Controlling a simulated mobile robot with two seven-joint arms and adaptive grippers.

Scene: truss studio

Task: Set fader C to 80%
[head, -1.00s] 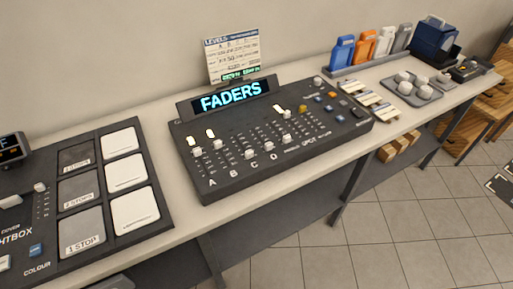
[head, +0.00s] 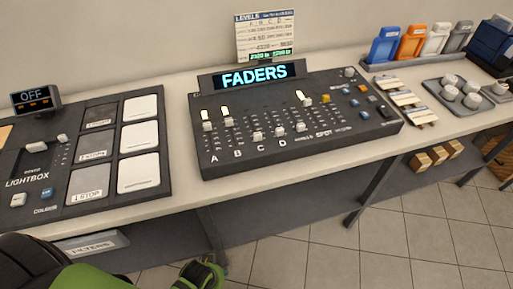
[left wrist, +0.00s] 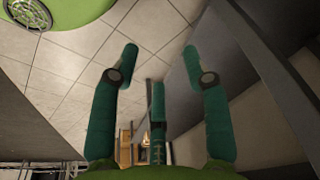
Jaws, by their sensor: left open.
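The fader console (head: 325,148) stands on the bench, with a lit screen (head: 248,77) reading "FADERS". Fader C's pale knob (head: 257,136) sits low in its slot, just above the letter C. The knobs of fader A (head: 207,126) and fader B (head: 229,121) sit higher, and fader D's knob (head: 279,131) is low. My left gripper (left wrist: 160,72) is open and empty in the left wrist view, with floor tiles behind it. In the head view part of my green left arm shows at the bottom, below the bench edge and apart from the console. My right gripper is not in view.
A levels card (head: 265,36) stands behind the console; its small writing is unreadable. The lightbox panel (head: 105,150) lies to the left. Pale-topped pieces (head: 404,100) and a tray with knobs (head: 462,92) lie to the right. A bench leg (head: 374,190) stands below.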

